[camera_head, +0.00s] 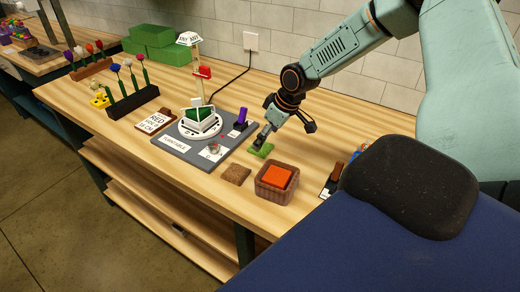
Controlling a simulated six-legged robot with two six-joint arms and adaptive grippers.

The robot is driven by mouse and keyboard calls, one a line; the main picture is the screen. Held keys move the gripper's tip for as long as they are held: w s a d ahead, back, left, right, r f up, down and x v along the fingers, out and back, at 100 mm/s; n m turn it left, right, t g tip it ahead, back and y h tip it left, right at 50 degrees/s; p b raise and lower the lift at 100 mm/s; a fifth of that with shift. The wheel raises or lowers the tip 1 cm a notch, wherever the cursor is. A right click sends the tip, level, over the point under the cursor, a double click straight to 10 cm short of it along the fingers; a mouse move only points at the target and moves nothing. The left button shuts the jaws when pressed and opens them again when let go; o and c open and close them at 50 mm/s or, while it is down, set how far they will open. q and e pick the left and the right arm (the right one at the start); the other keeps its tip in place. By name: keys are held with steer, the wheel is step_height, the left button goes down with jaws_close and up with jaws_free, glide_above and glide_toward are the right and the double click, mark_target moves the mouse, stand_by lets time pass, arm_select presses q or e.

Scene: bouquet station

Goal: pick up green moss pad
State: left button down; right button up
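The green moss pad (261,151) is a small flat green piece on the wooden table, just right of the grey turntable board. My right gripper (262,139) comes down from the upper right with its fingertips right at the pad's upper left part and hides some of it. The fingers are dark and small here, so I cannot tell whether they are open or closed on the pad. My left gripper is not in view.
The grey turntable board (177,152) carries a white turntable and a tall stand. A wicker basket (276,196) with an orange block and a brown mat (235,175) lie in front of the pad. Flower racks (132,101) and green blocks (152,36) stand farther left.

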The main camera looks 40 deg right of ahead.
mark_target(263, 147)
steer(key=x, duration=0.1)
steer(key=b, duration=0.1)
steer(key=x, duration=0.1)
steer(key=shift+d+f, duration=0.2)
steer(key=shift+f, duration=0.2)
steer(key=shift+a+f+b, duration=0.1)
steer(key=shift+f+b, duration=0.05)
steer(key=shift+b, duration=0.2)
steer(key=shift+a, duration=0.25)
steer(key=shift+w, duration=0.15)
steer(key=shift+d+f, duration=0.1)
steer(key=shift+d, duration=0.15)
steer(key=c, duration=0.3)
steer(key=shift+a, duration=0.2)
steer(key=c, duration=0.4)
steer(key=shift+c, duration=0.8)
